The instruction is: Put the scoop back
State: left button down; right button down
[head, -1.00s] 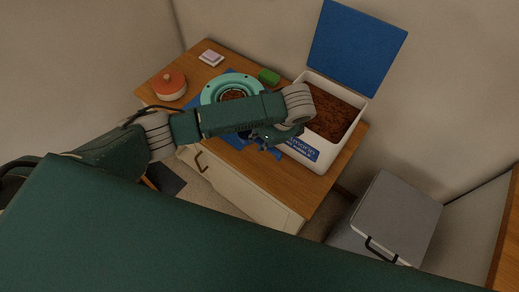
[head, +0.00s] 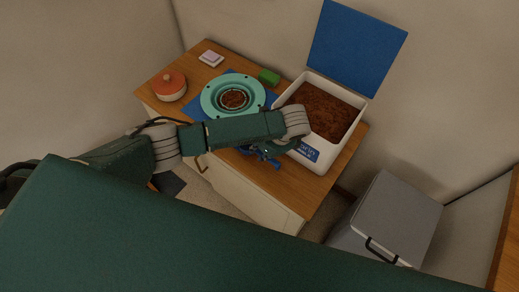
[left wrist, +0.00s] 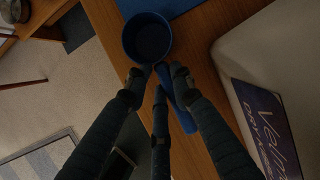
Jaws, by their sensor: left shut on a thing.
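The scoop is a blue round cup (left wrist: 147,38) with a blue handle, seen in the left wrist view. The inside of the cup looks dark blue, with no contents that I can make out. My left gripper (left wrist: 160,76) is shut on the scoop's handle. In the head view my left gripper (head: 264,151) is at the front of the wooden top, just left of the white tub (head: 312,160). The scoop is mostly hidden there by my arm and fingers. The tub holds brown granular stuff (head: 325,108), and its blue lid (head: 357,45) stands open behind.
A green block (head: 269,77), a red-lidded pot (head: 170,84) and a pale pink-white block (head: 211,58) are also on the wooden top. A grey bin (head: 392,213) stands on the floor at right.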

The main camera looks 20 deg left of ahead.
pick_arm(q)
jog(key=c, duration=1.5)
grip_release()
jog(key=shift+f, duration=0.1)
jog(key=shift+r, duration=0.45)
jog(key=v, duration=1.2)
jog(key=shift+a, duration=0.1)
